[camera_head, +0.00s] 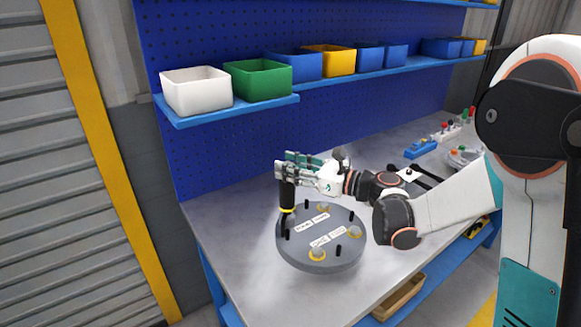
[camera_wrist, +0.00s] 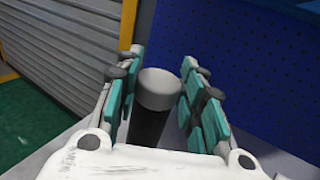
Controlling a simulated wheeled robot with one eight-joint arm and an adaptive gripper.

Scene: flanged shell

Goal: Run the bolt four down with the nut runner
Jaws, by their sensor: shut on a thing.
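My gripper (camera_head: 287,166) is shut on the nut runner (camera_head: 287,193), a black upright cylinder with a yellow ring at its lower end. In the wrist view the nut runner (camera_wrist: 158,92) shows its grey round top between the teal finger pads. The nut runner stands over the left rim of the round grey flanged shell (camera_head: 320,262), which lies on the bench. Its lower end hides the spot under it, so I cannot tell whether it touches a bolt. White labels on top are too small to read.
The grey workbench (camera_head: 235,215) has free room left of the shell. A blue shelf (camera_head: 225,109) with white, green, blue and yellow bins hangs behind. A blue tool holder (camera_head: 420,149) and other parts lie at the bench's far right.

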